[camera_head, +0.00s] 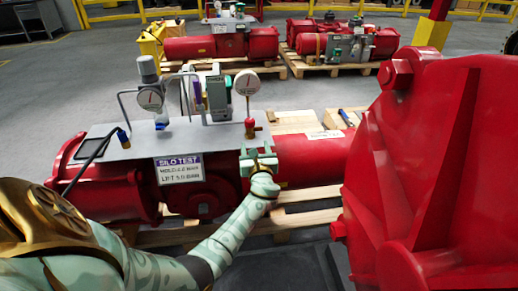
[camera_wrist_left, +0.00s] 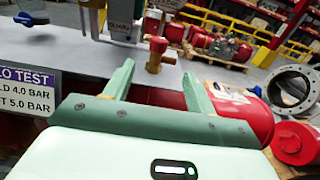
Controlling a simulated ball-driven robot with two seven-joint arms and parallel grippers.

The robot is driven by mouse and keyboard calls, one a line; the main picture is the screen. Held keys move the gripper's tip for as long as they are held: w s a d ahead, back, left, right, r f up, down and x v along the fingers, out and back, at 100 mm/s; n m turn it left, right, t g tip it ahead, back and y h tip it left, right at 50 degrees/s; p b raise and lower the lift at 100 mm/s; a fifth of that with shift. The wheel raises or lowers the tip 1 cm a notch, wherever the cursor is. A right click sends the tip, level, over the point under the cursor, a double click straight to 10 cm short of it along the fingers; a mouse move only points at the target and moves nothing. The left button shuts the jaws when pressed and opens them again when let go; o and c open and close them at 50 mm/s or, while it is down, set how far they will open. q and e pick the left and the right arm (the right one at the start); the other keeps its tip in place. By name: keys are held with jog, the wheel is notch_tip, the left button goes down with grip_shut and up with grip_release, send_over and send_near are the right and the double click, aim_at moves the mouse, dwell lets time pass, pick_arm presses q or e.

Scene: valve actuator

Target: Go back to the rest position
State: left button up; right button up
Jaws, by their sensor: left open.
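My left gripper (camera_head: 258,158) is in front of the red valve actuator (camera_head: 310,160), near the right end of its grey top plate (camera_head: 200,136). In the left wrist view the two green fingers of my left gripper (camera_wrist_left: 158,88) are spread apart with nothing between them. A brass fitting with a red knob (camera_wrist_left: 157,52) stands on the plate beyond the fingers; in the head view the red-and-brass fitting (camera_head: 250,126) is just above the gripper and carries a round gauge (camera_head: 247,82). I cannot tell whether the fingers touch the actuator. My right gripper is not in view.
A large red housing (camera_head: 440,160) fills the right side close by. The plate carries a regulator with a gauge (camera_head: 150,98), a grey-green box (camera_head: 218,95) and a sign (camera_head: 179,169). Wooden pallets (camera_head: 292,122) lie beneath. More red actuators (camera_head: 222,46) stand behind, with open floor between.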

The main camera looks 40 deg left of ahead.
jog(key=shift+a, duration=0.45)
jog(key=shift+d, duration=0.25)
